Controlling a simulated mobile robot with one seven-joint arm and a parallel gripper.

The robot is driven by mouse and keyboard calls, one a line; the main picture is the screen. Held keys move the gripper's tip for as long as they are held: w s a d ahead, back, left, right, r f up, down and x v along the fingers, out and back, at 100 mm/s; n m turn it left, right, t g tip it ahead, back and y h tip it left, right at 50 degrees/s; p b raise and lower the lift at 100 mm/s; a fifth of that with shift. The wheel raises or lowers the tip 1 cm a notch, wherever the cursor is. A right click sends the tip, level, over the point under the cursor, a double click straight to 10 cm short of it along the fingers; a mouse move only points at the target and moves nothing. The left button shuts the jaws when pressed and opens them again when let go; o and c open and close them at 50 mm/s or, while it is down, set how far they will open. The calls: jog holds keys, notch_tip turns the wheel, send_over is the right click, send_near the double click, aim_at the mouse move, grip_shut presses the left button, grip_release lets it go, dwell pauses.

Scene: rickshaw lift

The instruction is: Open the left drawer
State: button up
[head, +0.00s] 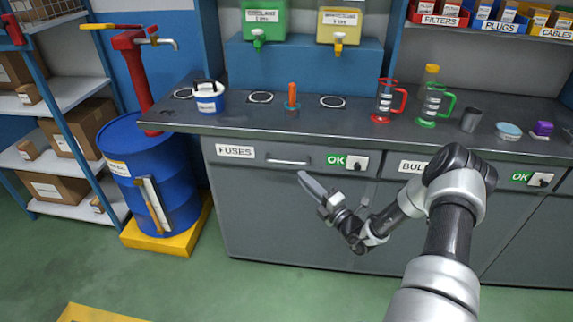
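The left drawer (225,165) is a grey front panel under the worktop, labelled FUSES. It looks shut, flush with the cabinet. Its light bar handle (288,161) is near the middle of the panel, with a green OK sign and a small switch plate to the right. My gripper (303,178) is in front of the cabinet, just below and slightly right of the handle, and points up and left toward it. It seems apart from the handle, though the depth gap is hard to judge. The fingers overlap in this view, so their opening is unclear.
A second drawer labelled BUL... (400,165) is partly behind my arm. The worktop (340,125) holds a white-and-blue tub (208,97), red and green jugs and small items. A blue drum (150,170) stands left on a yellow base. The green floor before the left drawer looks clear.

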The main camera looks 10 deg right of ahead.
aim_at(286, 163)
jog(key=b+x, duration=0.1)
jog(key=x, duration=0.9)
jog(key=shift+w, duration=0.2)
grip_shut()
